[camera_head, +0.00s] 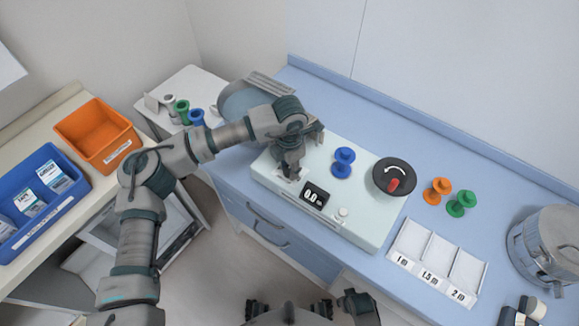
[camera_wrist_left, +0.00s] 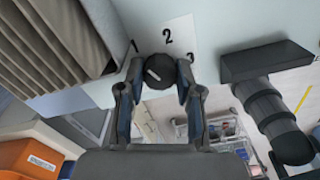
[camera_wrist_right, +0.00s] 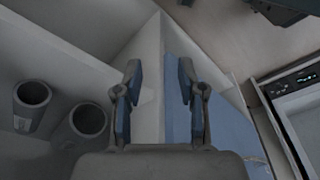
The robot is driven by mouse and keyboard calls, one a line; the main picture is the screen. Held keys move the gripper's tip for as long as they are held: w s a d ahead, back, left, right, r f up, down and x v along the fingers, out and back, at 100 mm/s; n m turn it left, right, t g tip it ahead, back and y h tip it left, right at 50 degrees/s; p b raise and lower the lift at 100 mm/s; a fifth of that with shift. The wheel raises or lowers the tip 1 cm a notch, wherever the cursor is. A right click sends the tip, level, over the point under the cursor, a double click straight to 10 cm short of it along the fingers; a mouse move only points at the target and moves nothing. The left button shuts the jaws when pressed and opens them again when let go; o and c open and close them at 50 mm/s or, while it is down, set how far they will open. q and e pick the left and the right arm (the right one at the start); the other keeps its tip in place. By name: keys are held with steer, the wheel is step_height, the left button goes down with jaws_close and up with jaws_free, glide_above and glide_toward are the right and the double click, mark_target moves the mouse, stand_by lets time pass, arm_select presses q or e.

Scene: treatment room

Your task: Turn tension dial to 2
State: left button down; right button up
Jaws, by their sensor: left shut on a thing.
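The tension dial (camera_wrist_left: 158,69) is a dark round knob with a short white mark, in the left wrist view. The printed numbers 1 (camera_wrist_left: 133,46), 2 (camera_wrist_left: 167,36) and 3 (camera_wrist_left: 192,57) curve around it. The mark lies on the lower left of its face; I cannot tell which number it reads. My left gripper (camera_head: 290,172) reaches the left end of the pale machine (camera_head: 330,222) and hides the dial in the head view. In the left wrist view its fingers (camera_wrist_left: 157,80) are shut on the dial. My right gripper (camera_wrist_right: 160,75) is open and empty.
Orange (camera_head: 437,190) and green (camera_head: 461,202) spools, a labelled tray (camera_head: 437,258) and a metal pot (camera_head: 548,245) stand to the right.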

arm_select(q)
steer(key=m+b, duration=0.1)
steer(key=m, duration=0.5)
arm_select(e)
steer(key=r, duration=0.4)
steer(key=shift+w+r, duration=0.15)
steer(key=shift+w, duration=0.2)
arm_select(q)
steer(key=shift+w, duration=0.1)
arm_select(e)
steer(key=shift+r, duration=0.15)
arm_select(q)
steer(key=c, duration=0.8)
jaws_free()
steer(key=shift+r, duration=0.1)
steer(key=shift+o, duration=0.2)
steer(key=shift+a, duration=0.1)
steer(key=shift+r, duration=0.1)
